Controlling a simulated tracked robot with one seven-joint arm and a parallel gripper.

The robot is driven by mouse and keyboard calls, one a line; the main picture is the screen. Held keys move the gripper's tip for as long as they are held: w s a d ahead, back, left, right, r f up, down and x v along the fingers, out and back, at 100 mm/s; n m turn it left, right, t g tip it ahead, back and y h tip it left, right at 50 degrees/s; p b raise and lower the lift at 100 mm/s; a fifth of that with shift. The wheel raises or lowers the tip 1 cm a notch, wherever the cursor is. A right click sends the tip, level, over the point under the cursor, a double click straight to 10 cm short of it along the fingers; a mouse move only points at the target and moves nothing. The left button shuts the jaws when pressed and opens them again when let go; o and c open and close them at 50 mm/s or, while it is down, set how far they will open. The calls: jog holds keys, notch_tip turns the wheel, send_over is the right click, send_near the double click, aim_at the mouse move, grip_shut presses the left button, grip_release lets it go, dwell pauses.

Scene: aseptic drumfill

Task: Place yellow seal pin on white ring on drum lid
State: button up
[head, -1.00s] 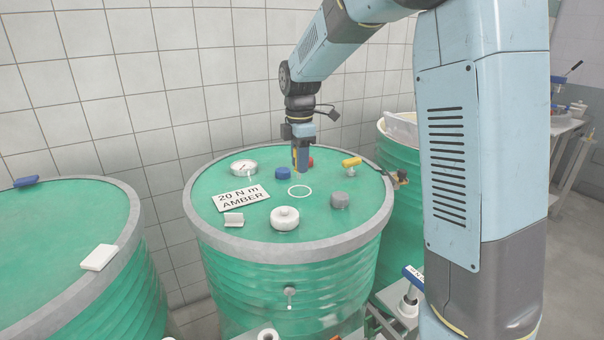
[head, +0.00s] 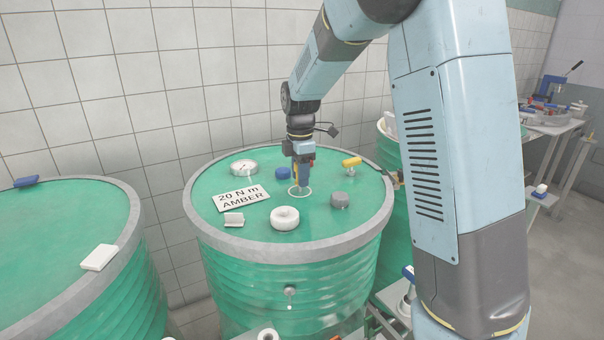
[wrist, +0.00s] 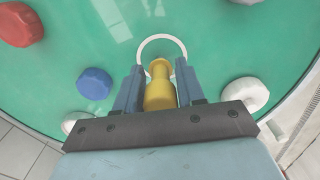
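My gripper (head: 301,184) points down over the green drum lid (head: 245,215), at the white ring (head: 308,192). It is shut on the yellow seal pin (wrist: 160,92), which sits upright between the two fingers in the wrist view. In the head view the yellow pin (head: 296,172) shows only as a sliver beside the fingers. The ring (wrist: 160,38) lies just beyond the pin's tip in the wrist view, its near part hidden by pin and fingers. I cannot tell whether the pin touches the lid.
Around the ring stand a blue cap (head: 283,173), a red cap (wrist: 18,25), a grey knob (head: 340,200), a white round cap (head: 285,218), a yellow-topped fitting (head: 352,162), a gauge (head: 244,168) and a label plate (head: 240,198). Another drum (head: 60,240) stands left.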

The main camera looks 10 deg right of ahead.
jog(key=shift+o, duration=1.4)
notch_tip(320, 180, up, 12)
jog(key=shift+f, duration=0.1)
jog(key=shift+r, duration=0.2)
jog(key=shift+s+d+r, duration=0.1)
jog(key=shift+s, duration=0.05)
jog(key=s+d+r+m+t, duration=0.1)
jog(key=s+d+r+m, duration=0.1)
jog(key=s+d+m, duration=0.45)
jog(key=s+d+r+m+t, duration=0.2)
jog(key=s+d+m, duration=0.15)
jog(key=s, duration=0.55)
jog(key=s+d+f+m+t, duration=0.1)
jog(key=s+d+f+m, duration=0.1)
jog(key=s+m, duration=0.3)
jog(key=s+d+f+m+t, duration=0.1)
jog(key=s+d+f+m, duration=0.1)
jog(key=s+m, duration=0.3)
jog(key=s, duration=0.4)
jog(key=shift+s+m+t, duration=0.3)
jog(key=shift+s+m, duration=0.1)
